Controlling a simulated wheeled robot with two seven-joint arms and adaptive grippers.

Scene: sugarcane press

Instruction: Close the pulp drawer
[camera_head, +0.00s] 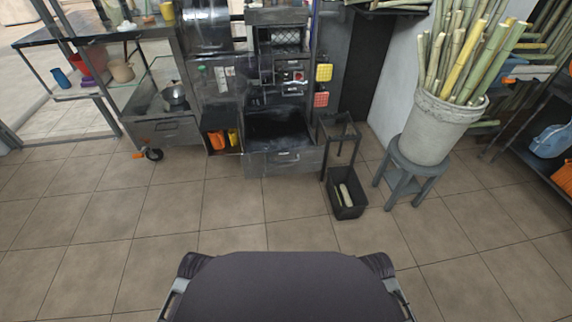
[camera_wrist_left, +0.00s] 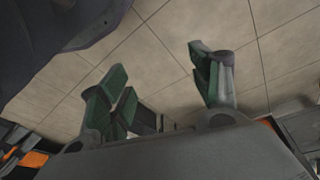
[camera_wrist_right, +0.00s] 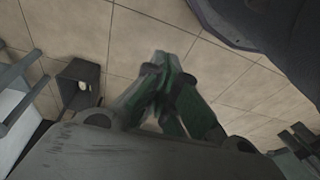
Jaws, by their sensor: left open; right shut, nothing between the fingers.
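The pulp drawer (camera_head: 284,160) is at the bottom of the press cabinet in the head view. My left gripper (camera_wrist_left: 160,82) is open and empty over the tiled floor in the left wrist view. My right gripper (camera_wrist_right: 164,62) is shut with nothing in it, over the floor in the right wrist view. Neither gripper shows in the head view, and both are away from the drawer.
A black bin (camera_head: 346,196) with a pale piece inside stands right of the drawer. A bucket of cane (camera_head: 436,125) sits on a grey stool (camera_head: 408,178). A wheeled steel table (camera_head: 165,130) is at left. The tiled floor before the drawer is clear.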

